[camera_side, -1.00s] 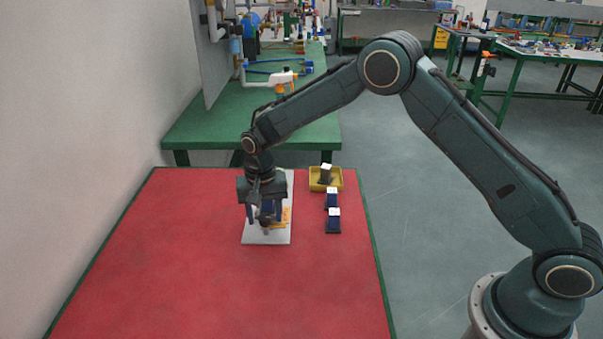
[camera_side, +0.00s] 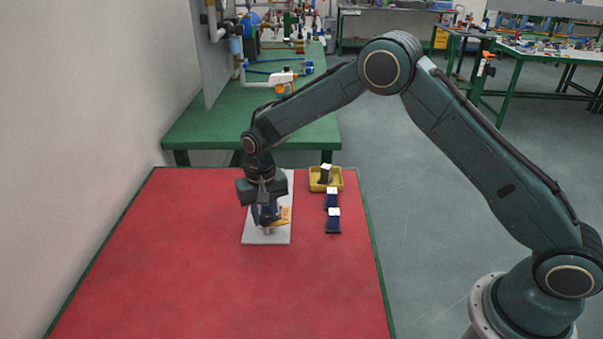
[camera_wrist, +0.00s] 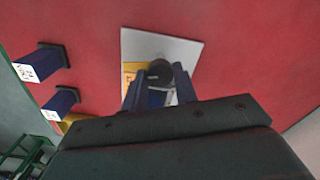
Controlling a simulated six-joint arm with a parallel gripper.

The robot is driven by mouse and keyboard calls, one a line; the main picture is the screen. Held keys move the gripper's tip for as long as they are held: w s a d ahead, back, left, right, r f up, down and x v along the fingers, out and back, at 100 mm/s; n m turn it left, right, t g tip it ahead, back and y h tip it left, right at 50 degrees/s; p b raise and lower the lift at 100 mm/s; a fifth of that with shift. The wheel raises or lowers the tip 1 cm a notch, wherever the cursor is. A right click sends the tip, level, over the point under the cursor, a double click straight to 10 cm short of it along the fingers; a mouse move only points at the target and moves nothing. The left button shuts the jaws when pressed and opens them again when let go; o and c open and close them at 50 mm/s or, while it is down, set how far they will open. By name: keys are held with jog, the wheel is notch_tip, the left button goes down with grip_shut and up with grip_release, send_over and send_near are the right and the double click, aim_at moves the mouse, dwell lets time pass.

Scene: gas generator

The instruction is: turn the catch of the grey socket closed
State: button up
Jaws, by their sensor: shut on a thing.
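A pale grey plate (camera_side: 284,190) lies on the red table and also shows in the wrist view (camera_wrist: 185,48). On it are a yellow-orange part (camera_side: 285,215) and a dark grey round socket (camera_wrist: 158,72), seen just beyond my fingertips in the wrist view. My gripper (camera_side: 266,222) points down over the plate. Its dark blue fingers (camera_wrist: 160,88) are shut on a small piece at the socket, apparently its catch. The fingers hide most of this piece, so its exact angle cannot be told.
Two dark blue blocks with white tops (camera_side: 332,198) (camera_side: 333,222) stand right of the plate. A yellow tray (camera_side: 314,182) behind them holds a dark piece with a white top (camera_side: 325,172). The red table (camera_side: 210,280) is clear in front and to the left.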

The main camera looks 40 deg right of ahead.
jog(key=n, duration=1.1)
jog(key=shift+n, duration=2.2)
jog(key=shift+r, duration=0.1)
jog(key=o, duration=1)
jog(key=shift+c, duration=0.2)
